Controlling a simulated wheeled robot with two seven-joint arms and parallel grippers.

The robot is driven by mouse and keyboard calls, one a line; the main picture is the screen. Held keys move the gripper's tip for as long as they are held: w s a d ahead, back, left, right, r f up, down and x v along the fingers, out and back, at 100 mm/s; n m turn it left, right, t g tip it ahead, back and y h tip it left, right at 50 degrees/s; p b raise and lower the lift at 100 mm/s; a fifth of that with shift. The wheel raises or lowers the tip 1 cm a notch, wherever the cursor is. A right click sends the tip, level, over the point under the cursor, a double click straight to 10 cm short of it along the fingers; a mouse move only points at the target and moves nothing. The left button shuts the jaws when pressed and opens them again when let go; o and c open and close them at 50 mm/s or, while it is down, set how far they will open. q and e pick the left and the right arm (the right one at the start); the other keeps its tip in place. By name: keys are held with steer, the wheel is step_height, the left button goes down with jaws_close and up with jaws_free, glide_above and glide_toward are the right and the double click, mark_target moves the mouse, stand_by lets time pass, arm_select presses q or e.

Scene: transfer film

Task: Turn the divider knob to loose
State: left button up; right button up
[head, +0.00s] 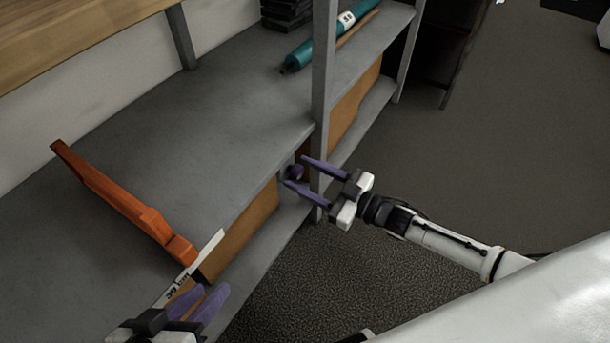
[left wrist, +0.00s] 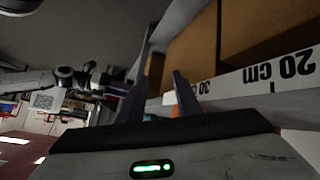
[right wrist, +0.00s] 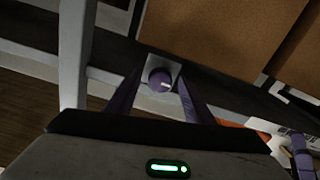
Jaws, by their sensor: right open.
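The purple round divider knob (right wrist: 160,80) sits on a small grey plate in the right wrist view, with a pale mark on its face pointing right. It also shows small at the shelf edge in the head view (head: 296,172). My right gripper (head: 296,171) is open, with its purple fingers on either side of the knob; I cannot tell whether they touch it. The orange divider (head: 120,200) stands on the grey shelf. My left gripper (head: 213,297) is open near the shelf's front edge, below the divider's front end. The left wrist view also shows its fingers (left wrist: 163,68) apart.
A white scale strip (left wrist: 255,78) marked in cm runs along the shelf edge. A grey upright post (head: 323,90) stands just beyond the knob. A teal tube (head: 325,45) lies on the farther shelf. Brown boxes (head: 240,235) fill the lower shelf. Carpet floor lies open in front.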

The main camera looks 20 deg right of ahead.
steer(key=shift+c, duration=0.2)
steer(key=c, duration=1)
